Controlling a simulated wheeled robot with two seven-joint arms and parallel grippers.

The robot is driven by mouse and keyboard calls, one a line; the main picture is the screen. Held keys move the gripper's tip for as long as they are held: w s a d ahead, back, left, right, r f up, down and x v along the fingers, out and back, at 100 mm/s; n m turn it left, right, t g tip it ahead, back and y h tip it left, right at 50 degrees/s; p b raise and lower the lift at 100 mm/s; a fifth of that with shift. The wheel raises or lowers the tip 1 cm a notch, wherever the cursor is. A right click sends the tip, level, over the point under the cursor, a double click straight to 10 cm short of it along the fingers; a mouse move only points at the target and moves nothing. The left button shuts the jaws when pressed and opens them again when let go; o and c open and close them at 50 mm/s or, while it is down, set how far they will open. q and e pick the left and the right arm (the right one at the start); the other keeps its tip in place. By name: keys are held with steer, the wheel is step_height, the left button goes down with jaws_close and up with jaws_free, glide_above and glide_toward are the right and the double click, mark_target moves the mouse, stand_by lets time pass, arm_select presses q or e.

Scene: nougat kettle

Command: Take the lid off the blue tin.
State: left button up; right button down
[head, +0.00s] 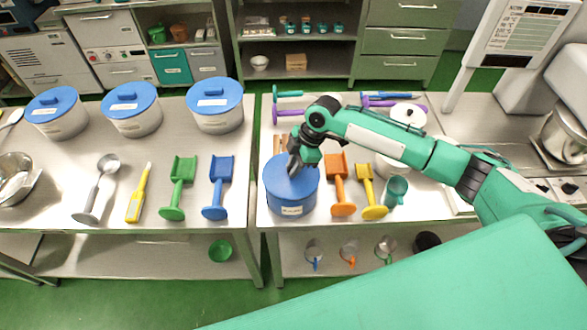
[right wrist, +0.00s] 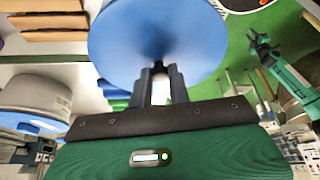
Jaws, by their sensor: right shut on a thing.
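The blue tin (head: 291,209) stands upright near the left edge of the right-hand table, with a pale label on its front. Its round blue lid (head: 277,174) appears to sit on top; I cannot tell if there is a gap beneath it. My right gripper (head: 294,167) reaches in from the right and is shut on the lid's handle, which is mostly hidden by the fingers. In the right wrist view the blue lid (right wrist: 155,25) fills the top middle, with the fingers (right wrist: 158,82) at its centre. A green arm, seemingly my left, shows small at right there; its jaws are unclear.
An orange scoop (head: 339,184), a yellow scoop (head: 368,190) and a teal mug (head: 396,190) stand right of the tin. White tins with blue lids (head: 216,106) stand on the left table. A narrow gap separates the tables.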

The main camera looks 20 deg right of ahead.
step_height(320, 180, up, 22)
steer(key=b, duration=0.1)
stand_by(0.9)
